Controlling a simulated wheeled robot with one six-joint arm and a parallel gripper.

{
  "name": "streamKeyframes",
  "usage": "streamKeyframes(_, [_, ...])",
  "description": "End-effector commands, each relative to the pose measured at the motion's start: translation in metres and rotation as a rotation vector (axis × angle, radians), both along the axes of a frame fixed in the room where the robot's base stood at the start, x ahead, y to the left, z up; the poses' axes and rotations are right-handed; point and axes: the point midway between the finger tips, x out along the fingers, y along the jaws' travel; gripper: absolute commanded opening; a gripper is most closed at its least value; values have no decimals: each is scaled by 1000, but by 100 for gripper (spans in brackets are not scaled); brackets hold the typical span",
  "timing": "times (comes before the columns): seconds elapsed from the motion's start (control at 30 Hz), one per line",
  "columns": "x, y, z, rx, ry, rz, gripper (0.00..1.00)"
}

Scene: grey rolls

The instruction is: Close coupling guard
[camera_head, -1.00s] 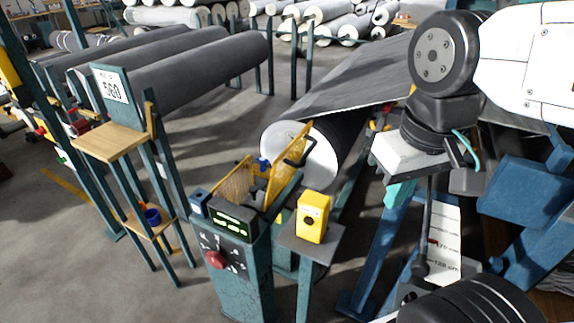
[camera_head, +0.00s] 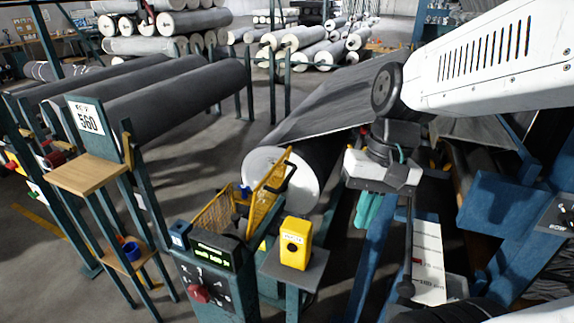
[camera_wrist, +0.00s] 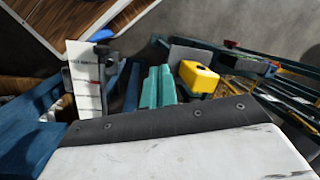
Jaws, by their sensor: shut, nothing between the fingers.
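The coupling guard (camera_head: 266,195) is a yellow mesh panel with a black handle (camera_head: 283,174). It stands raised and tilted, open, in front of the end of a large grey roll. A lower yellow mesh side (camera_head: 213,214) stands left of it, with dark and blue parts between. My gripper (camera_head: 367,212), with teal fingers, is shut and empty. It hangs to the right of the guard, apart from it, beyond the yellow box. The shut fingers also show in the wrist view (camera_wrist: 158,87). The guard is hard to make out there.
A yellow box (camera_head: 296,243) stands on a grey post shelf right of the guard. A control post (camera_head: 212,262) with a red knob stands in front. A wooden-shelf stand (camera_head: 88,174) is at left. The large roll (camera_head: 283,177) lies behind the guard. Blue frames crowd the right.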

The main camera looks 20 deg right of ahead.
Motion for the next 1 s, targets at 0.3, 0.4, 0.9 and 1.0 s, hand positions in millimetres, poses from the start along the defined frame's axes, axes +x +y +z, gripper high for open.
streamKeyframes(0.3, [101,-21,-36,429,160,-795,0])
streamKeyframes(0.4, [142,-41,-45,582,216,-1104,0])
streamKeyframes(0.9, [230,-75,-37,934,375,-1753,0])
streamKeyframes(1.0, [239,-65,-45,931,374,-1750,0])
